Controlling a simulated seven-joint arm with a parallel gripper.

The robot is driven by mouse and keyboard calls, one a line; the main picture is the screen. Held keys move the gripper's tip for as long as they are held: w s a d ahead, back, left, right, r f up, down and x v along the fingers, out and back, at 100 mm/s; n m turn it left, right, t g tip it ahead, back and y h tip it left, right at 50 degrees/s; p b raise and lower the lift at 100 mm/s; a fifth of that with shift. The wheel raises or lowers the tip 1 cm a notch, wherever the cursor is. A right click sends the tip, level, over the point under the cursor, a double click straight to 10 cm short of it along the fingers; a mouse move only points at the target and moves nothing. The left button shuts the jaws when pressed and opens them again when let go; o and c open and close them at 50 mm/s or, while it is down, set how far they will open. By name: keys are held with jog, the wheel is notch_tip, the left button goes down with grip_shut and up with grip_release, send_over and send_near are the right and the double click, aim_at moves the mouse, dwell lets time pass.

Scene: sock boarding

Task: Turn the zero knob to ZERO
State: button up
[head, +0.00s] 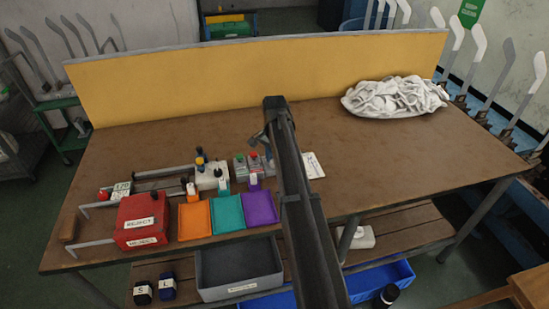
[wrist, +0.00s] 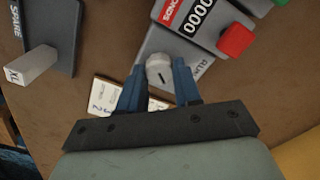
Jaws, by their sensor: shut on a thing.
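The zero knob (wrist: 158,72) is pale, with a short black mark on its face. In the wrist view it is on the end of a grey counter unit (wrist: 187,50) with a digit window reading 0000 and a red button. My gripper (wrist: 159,82) is shut on the knob, one blue finger on each side. No ZERO marking can be made out. In the head view my arm hides the knob, and only a bluish bit of the gripper shows beside the arm.
A white card (wrist: 106,95) lies close beside the fingers. A dark SPARE tray (wrist: 50,40) and a pale XL block (wrist: 30,65) are at left. The head view shows a red reject box (head: 140,219), coloured trays and a white sock pile (head: 395,97). The table's right half is mostly clear.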

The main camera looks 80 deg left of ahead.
jog(key=shift+m, duration=0.7)
jog(key=o, duration=1)
jog(key=shift+o, duration=0.2)
notch_tip(320, 180, up, 14)
jog(key=shift+f, duration=0.1)
dwell(0.4)
